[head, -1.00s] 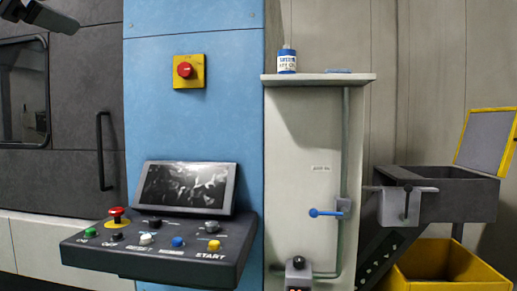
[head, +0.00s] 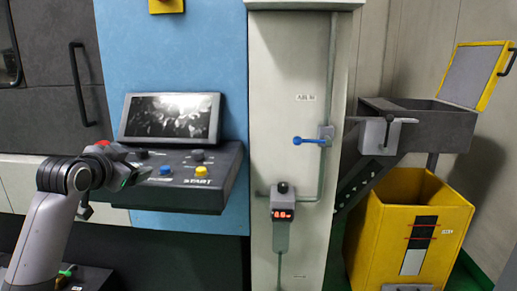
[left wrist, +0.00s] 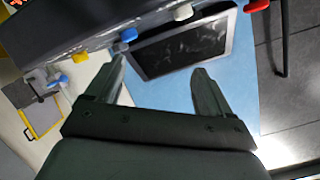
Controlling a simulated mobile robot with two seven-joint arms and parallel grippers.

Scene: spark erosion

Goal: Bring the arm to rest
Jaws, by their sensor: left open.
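My left arm comes in from the lower left of the head view, and its gripper (head: 128,178) is in front of the left part of the control panel. In the left wrist view my left gripper (left wrist: 155,78) is open, with its two fingers apart and nothing between them. The control panel (head: 215,200) has a red button, partly hidden behind my arm, and blue and yellow buttons. A tilted screen (head: 170,118) stands on it. My right gripper is not in view.
A blue-handled valve (head: 310,141) and a small box with a red display (head: 284,210) are on the pale column (head: 290,60). A yellow bin (head: 400,230) stands at the right below a dark open-lidded trough (head: 440,125). A black door handle (head: 78,85) is at the left.

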